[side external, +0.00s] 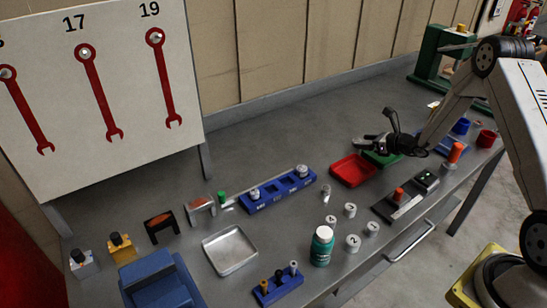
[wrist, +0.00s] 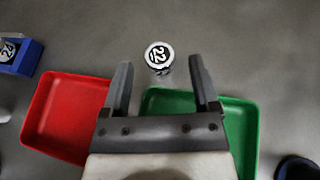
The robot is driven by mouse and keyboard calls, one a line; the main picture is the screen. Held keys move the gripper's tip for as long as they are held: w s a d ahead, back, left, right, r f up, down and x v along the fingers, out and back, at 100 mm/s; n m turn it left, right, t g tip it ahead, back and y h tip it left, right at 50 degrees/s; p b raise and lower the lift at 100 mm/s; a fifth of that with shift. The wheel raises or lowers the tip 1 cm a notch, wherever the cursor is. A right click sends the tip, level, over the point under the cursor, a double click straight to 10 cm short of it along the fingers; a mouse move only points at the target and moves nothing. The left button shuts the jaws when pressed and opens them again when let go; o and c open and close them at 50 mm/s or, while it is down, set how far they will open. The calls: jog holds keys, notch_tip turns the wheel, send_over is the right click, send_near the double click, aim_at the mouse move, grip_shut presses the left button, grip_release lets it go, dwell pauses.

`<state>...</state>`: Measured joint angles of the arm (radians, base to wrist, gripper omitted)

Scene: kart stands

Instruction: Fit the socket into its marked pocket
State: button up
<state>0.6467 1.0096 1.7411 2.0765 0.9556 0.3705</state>
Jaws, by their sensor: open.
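A silver socket (wrist: 159,57) with a dark ring and the number 22 on its top stands upright on the grey bench, just beyond the green tray. My gripper (wrist: 158,70) is open and empty, its two fingers apart on either side of the socket's line, with the socket ahead of the tips. In the side view my gripper (side external: 365,145) hangs low by the green tray and largely hides the socket. The blue rail (side external: 270,202) has sockets at both ends and empty pockets between them. Its near end (wrist: 30,55) also shows in the wrist view.
A red tray (side external: 353,171) lies between the rail and the green tray (side external: 383,158). Several white numbered cylinders and a green bottle (side external: 321,246) stand at the front. A metal tray (side external: 230,250) lies left.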

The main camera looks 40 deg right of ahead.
jog(key=v, duration=1)
jog(key=shift+a, duration=0.15)
